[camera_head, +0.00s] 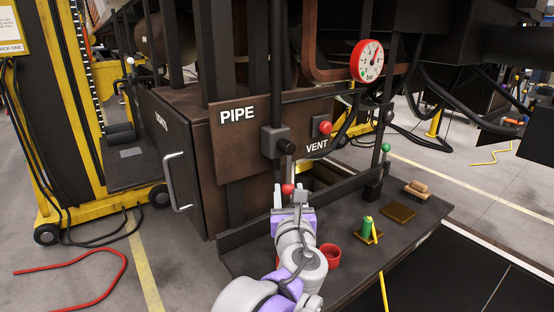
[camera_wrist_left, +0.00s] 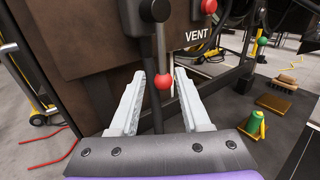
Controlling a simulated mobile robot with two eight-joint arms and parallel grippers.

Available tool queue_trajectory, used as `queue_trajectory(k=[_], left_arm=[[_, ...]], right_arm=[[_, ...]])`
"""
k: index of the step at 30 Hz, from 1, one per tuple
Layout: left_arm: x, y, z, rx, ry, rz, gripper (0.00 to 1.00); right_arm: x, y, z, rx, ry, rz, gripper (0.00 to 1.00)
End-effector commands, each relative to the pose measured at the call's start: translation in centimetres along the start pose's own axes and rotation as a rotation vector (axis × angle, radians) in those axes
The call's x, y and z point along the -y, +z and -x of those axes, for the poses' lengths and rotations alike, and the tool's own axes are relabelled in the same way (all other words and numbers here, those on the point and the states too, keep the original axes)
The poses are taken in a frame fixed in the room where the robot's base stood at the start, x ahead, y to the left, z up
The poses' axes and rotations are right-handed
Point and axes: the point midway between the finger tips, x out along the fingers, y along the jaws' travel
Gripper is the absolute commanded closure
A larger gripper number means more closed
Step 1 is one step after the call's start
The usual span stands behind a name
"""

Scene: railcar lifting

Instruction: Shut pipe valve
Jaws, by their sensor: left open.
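The pipe valve (camera_head: 277,142) is a dark block on the brown panel, right of the white PIPE label (camera_head: 238,115). Its lever (camera_wrist_left: 160,48) hangs straight down and ends in a red ball knob (camera_head: 288,189). The knob also shows in the left wrist view (camera_wrist_left: 163,82). My left gripper (camera_head: 290,196) is open, and its two pale fingers point at the panel. In the left wrist view the knob appears between the fingers, with a gap on each side; whether it is at fingertip depth I cannot tell. My right gripper is not in view.
A red VENT knob (camera_head: 325,128) sits right of the valve. A dark shelf (camera_head: 345,263) below carries a red cup (camera_head: 330,254), a green object (camera_head: 367,225) and a brush (camera_head: 417,189). A green-knobbed lever (camera_head: 385,148) stands behind. A cabinet handle (camera_head: 176,182) juts out left.

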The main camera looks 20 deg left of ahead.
Motion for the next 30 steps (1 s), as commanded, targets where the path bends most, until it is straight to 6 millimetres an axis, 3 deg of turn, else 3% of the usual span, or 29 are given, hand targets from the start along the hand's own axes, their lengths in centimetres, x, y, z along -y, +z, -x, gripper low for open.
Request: queue_trajectory(k=[7, 21, 30], left_arm=[[0.3, 0.3, -1.7, 0.010, -0.005, -0.026, 0.53], [0.3, 0.4, -9.7, 0.009, -0.005, -0.023, 0.53], [0.4, 0.3, -10.9, 0.008, -0.007, -0.022, 0.53]], right_arm=[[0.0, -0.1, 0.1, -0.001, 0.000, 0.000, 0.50], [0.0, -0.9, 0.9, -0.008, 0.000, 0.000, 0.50], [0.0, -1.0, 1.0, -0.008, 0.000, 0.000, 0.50]])
